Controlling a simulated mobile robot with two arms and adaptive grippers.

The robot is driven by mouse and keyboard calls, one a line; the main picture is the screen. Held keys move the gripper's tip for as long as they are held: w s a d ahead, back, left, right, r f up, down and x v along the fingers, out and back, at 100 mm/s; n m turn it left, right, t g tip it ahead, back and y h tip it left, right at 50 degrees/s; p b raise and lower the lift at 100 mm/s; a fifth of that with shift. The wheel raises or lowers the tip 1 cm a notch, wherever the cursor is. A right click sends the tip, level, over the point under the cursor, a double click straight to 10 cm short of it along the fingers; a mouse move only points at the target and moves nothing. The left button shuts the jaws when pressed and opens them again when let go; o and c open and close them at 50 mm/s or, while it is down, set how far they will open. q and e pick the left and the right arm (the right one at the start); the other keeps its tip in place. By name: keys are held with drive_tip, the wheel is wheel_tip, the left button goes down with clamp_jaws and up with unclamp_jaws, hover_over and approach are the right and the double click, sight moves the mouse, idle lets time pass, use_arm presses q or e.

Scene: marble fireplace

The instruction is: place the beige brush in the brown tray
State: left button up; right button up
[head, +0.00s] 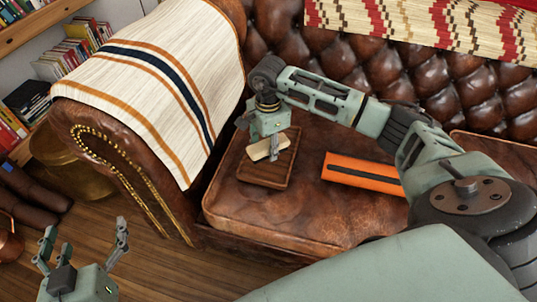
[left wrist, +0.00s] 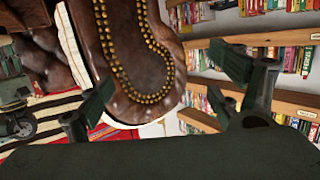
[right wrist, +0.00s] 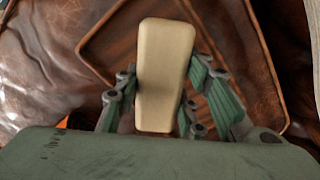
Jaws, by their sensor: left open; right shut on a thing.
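The beige brush (head: 267,149) is a pale block held by my right gripper (head: 268,136) over the brown tray (head: 262,178). In the right wrist view my right gripper (right wrist: 158,100) is shut on the beige brush (right wrist: 162,65), with fingers on both its sides. The brown tray (right wrist: 100,48) shows behind and below it there. The tray is wooden, rimmed, and lies on the leather seat. The height of the brush above the tray is hard to tell. My left gripper (head: 82,240) is open and empty at the lower left of the head view, far from the tray.
An orange box (head: 362,174) with a dark stripe lies on the seat (head: 290,205), right of the tray. The sofa arm (head: 130,155) with a striped blanket (head: 165,80) rises left of the tray. Bookshelves (left wrist: 280,105) stand at the left.

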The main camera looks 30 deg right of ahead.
sight(268, 154)
wheel_tip(268, 154, down, 3)
drive_tip(key=shift+f+b, duration=0.15)
drive_tip(key=shift+b, duration=0.25)
use_arm(q)
drive_tip(key=r+t, duration=0.2)
drive_tip(key=r, duration=0.1)
drive_tip(key=w+d+r, duration=0.1)
drive_tip(key=r, duration=0.1)
drive_tip(key=shift+t+h, duration=0.3)
drive_tip(key=shift+t, duration=0.1)
use_arm(e)
drive_tip(key=shift+f, duration=0.1)
drive_tip(key=shift+f, duration=0.1)
drive_tip(key=o, duration=1.1)
use_arm(q)
drive_tip(key=shift+r, duration=0.35)
